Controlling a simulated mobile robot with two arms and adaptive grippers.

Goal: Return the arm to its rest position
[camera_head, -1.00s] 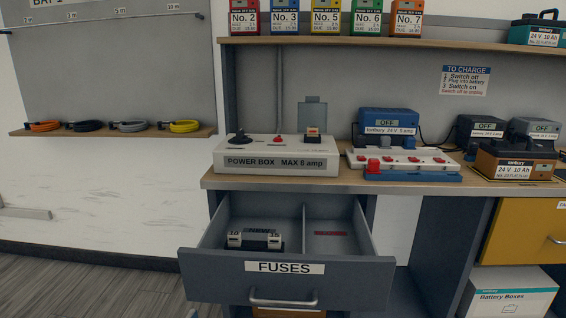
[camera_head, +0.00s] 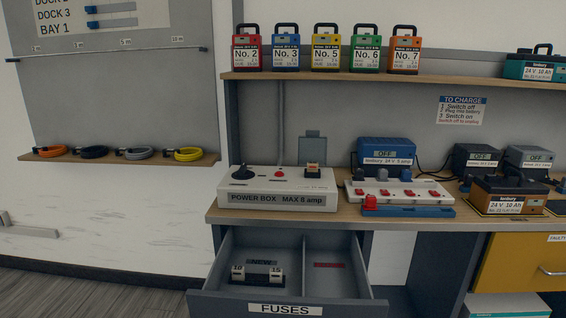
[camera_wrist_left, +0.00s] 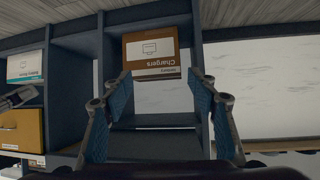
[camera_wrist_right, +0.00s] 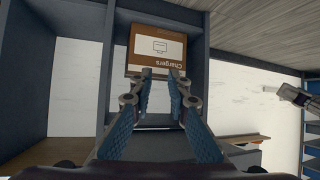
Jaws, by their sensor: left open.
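In the left wrist view my left gripper (camera_wrist_left: 160,90) is open and empty, its blue-padded fingers wide apart. In the right wrist view my right gripper (camera_wrist_right: 161,80) is open and empty, with a narrower gap between its tips. Neither gripper shows in the head view. Both wrist views look towards a shelf unit with a brown Chargers box (camera_wrist_left: 155,50), upside down in the picture; it also shows in the right wrist view (camera_wrist_right: 150,48). Nothing is seen touching the fingers.
The fuse drawer (camera_head: 340,308) is pulled out from the bench, with a fuse holder (camera_head: 258,272) inside. The power box (camera_head: 275,199), a red-switched strip (camera_head: 440,196) and chargers (camera_head: 386,155) stand on the bench. Coiled cables (camera_head: 134,153) lie on the left wall shelf.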

